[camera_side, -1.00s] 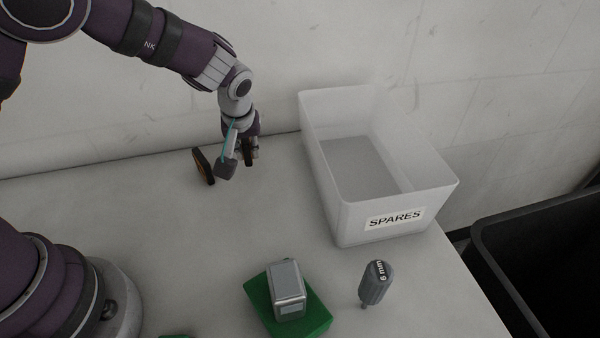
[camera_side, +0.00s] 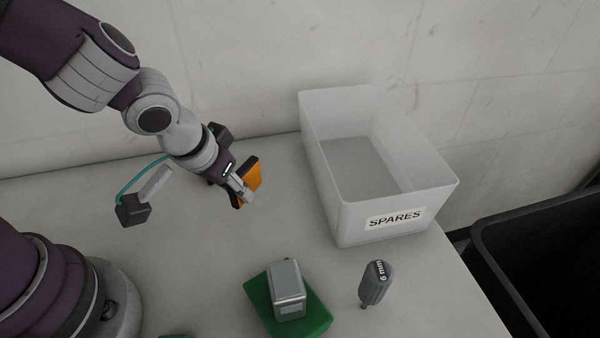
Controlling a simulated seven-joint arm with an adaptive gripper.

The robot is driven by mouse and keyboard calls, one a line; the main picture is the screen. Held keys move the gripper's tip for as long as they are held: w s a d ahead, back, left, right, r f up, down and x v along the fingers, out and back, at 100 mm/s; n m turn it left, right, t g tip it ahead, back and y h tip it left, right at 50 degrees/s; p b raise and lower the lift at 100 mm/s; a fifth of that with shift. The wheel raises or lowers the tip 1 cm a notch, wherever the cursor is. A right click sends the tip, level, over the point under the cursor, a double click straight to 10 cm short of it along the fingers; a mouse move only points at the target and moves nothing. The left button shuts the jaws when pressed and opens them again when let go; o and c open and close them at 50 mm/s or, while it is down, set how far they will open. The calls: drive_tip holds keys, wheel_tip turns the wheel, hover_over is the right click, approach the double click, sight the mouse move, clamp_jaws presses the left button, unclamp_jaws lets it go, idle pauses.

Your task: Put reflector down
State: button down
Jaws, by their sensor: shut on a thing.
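The orange reflector (camera_side: 253,179) with dark edges is in the fingers of my gripper (camera_side: 243,188). My gripper is shut on it and tilts down to the right. The reflector is held at a slant, left of the clear bin. It appears above the table, but its exact height is hard to tell. The fingers hide part of it.
A clear bin labelled SPARES (camera_side: 352,222) stands at the back right. A silver block (camera_side: 287,289) sits on a green pad (camera_side: 318,318) in front. A black container (camera_side: 490,235) is at the right.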

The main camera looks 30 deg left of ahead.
sight(255, 230)
drive_tip(key=shift+m, duration=0.3)
drive_tip(key=f, duration=0.7)
drive_tip(key=shift+d+f, duration=0.25)
drive_tip(key=shift+d, duration=0.05)
drive_tip(key=shift+f, duration=0.2)
drive_tip(key=c, duration=1.1)
unclamp_jaws()
drive_tip(key=shift+r, duration=0.1)
drive_tip(key=v, duration=1.2)
drive_tip(key=shift+t, duration=0.6)
drive_tip(key=s+a+r, duration=0.1)
drive_tip(key=a+r, duration=0.2)
drive_tip(key=s+a+r, duration=0.1)
drive_tip(key=a+r, duration=0.2)
drive_tip(key=a, duration=0.1)
drive_tip(key=s+a+r, duration=0.1)
drive_tip(key=a+r, duration=0.2)
drive_tip(key=shift+a+r, duration=0.1)
drive_tip(key=shift+a, duration=0.15)
